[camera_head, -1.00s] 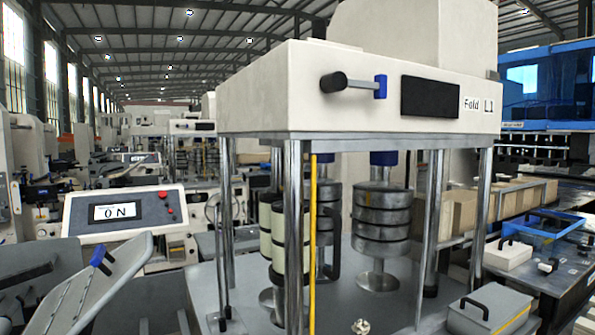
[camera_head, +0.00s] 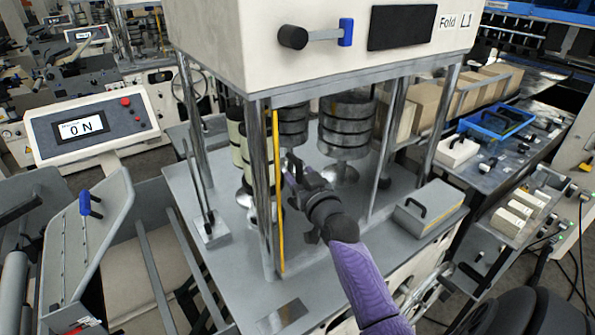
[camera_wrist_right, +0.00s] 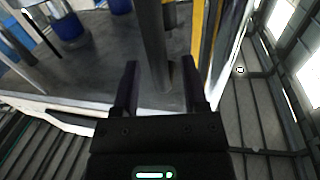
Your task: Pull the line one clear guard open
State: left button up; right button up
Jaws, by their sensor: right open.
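The line one machine, marked "Fold L1" (camera_head: 452,22), stands in the middle of the head view. Its clear guard is hard to make out; a yellow upright strip (camera_head: 278,195) beside the front post appears to mark its edge. The strip also shows in the wrist view (camera_wrist_right: 198,28). My right gripper (camera_head: 291,168) is just right of this strip, in front of the rollers. In the wrist view its two fingers (camera_wrist_right: 160,78) are apart, with a grey metal post (camera_wrist_right: 153,40) seen beyond the gap. The guard's black handle is not clearly visible near the gripper. My left gripper is out of view.
Chrome posts (camera_head: 259,180) hold up the machine head. A grey box with a black handle (camera_head: 428,208) sits on the right of the machine's table. A tilted metal panel (camera_head: 85,245) is at front left.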

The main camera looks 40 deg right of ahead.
jog(key=shift+w+d, duration=0.2)
jog(key=shift+w, duration=0.35)
grip_shut()
dwell(1.0)
